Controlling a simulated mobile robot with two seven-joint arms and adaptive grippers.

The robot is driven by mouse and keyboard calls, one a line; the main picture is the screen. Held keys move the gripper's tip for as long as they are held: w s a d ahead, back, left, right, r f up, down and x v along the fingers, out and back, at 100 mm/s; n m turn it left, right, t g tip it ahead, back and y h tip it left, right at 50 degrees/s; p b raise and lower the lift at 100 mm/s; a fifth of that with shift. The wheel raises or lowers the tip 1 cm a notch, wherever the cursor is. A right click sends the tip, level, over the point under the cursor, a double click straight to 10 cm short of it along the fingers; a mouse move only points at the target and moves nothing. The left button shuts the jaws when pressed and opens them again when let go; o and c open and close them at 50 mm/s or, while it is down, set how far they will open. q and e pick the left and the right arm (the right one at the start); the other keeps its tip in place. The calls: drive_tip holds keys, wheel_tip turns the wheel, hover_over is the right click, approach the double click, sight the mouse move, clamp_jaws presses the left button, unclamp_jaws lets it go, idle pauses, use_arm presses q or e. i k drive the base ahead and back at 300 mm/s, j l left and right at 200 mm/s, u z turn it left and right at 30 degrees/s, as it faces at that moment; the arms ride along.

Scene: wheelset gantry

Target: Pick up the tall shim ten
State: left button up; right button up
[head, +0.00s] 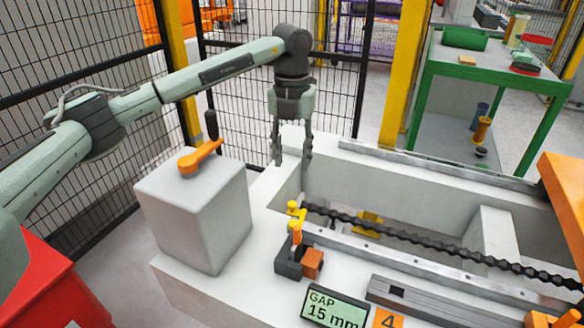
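I cannot pick out with certainty a tall shim marked ten in the head view. A small yellow piece (368,222) lies in the trough, partly hidden by the dark threaded rod. My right gripper is not in view.
A dark and orange clamp with a yellow top (297,250) stands below the gripper in the picture. A display (335,307) reads GAP 15 mm. A green table (500,68) stands behind.

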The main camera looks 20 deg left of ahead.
sight(297, 249)
drive_tip(key=k, duration=1)
